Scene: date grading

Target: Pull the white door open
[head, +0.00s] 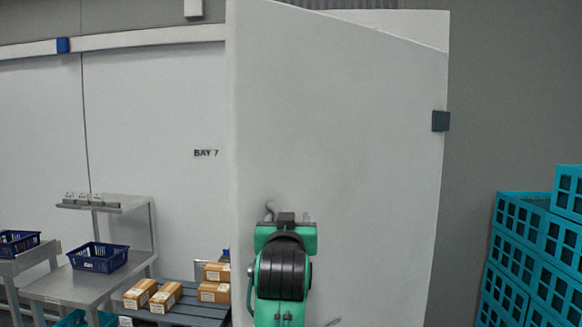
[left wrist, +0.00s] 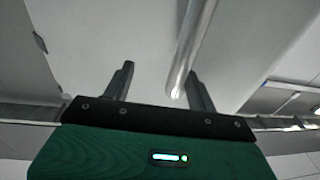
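The white door (head: 350,150) stands at an angle to the wall behind it, partly open. Its near vertical edge is on the left and a dark block (head: 440,121) is at its right edge. My left gripper (head: 287,218), green and black, is in front of the door's lower left part. In the left wrist view its two fingers (left wrist: 161,82) are apart. A metal bar handle (left wrist: 192,45) reaches down between them, close to the right finger; I cannot tell whether they touch. In the head view, my gripper mostly hides the handle (head: 269,208). My right gripper is not in view.
Stacked teal crates (head: 520,255) stand at the right. At the left are a grey table (head: 65,288) with a blue basket (head: 98,257) and a dark pallet (head: 190,308) carrying several cardboard boxes (head: 215,291). A wall behind reads "BAY 7".

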